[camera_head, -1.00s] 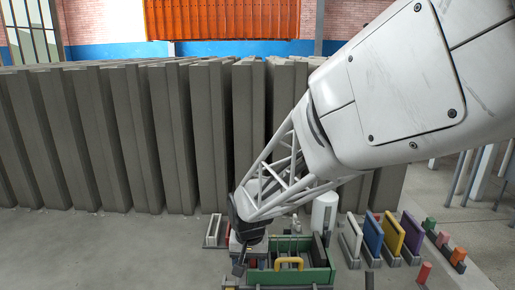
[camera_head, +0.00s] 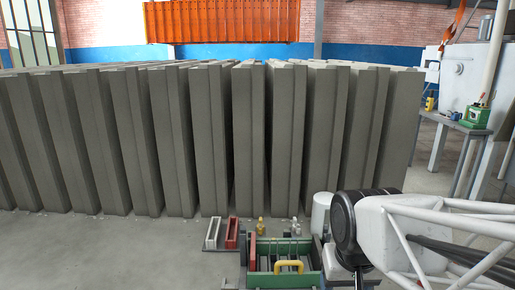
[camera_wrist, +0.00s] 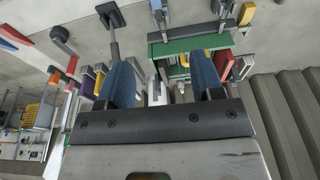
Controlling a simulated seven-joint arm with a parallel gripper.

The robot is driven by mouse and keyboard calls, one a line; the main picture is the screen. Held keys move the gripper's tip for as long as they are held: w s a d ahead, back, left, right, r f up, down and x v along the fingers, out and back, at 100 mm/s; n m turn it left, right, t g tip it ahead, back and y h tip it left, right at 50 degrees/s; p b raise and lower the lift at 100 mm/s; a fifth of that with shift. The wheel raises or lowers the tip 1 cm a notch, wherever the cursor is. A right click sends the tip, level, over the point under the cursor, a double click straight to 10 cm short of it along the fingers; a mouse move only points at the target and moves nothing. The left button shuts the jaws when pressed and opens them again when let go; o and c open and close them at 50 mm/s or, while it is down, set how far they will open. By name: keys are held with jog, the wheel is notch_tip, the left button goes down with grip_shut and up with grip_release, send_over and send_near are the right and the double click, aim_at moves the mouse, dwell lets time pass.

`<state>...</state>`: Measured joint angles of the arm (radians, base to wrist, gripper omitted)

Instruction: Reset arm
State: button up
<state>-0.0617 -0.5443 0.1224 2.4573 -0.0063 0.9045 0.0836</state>
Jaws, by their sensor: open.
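My gripper (camera_wrist: 162,78) shows in the wrist view with its two blue-padded fingers apart and nothing held between them. In the head view my arm comes in low from the right, and its black wrist part stands just right of the green tray. The fingers cannot be made out there. The green tray (camera_head: 290,280) with a yellow handle (camera_head: 288,263) sits on the floor in front of the panels. The tray also shows in the wrist view (camera_wrist: 190,44), beyond the fingers.
A row of tall grey panels (camera_head: 128,140) fills the middle distance. A white holder (camera_head: 212,233) and a red one (camera_head: 232,233) stand left of the tray, and a white cylinder (camera_head: 321,210) stands behind it. The floor at front left is clear. A side table stands at right.

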jog(key=s, duration=0.1)
jog(key=s+d, duration=0.1)
jog(key=s, duration=0.1)
jog(key=s+d, duration=0.1)
jog(key=s, duration=0.1)
jog(key=shift+d+r, duration=0.2)
jog(key=shift+r, duration=0.15)
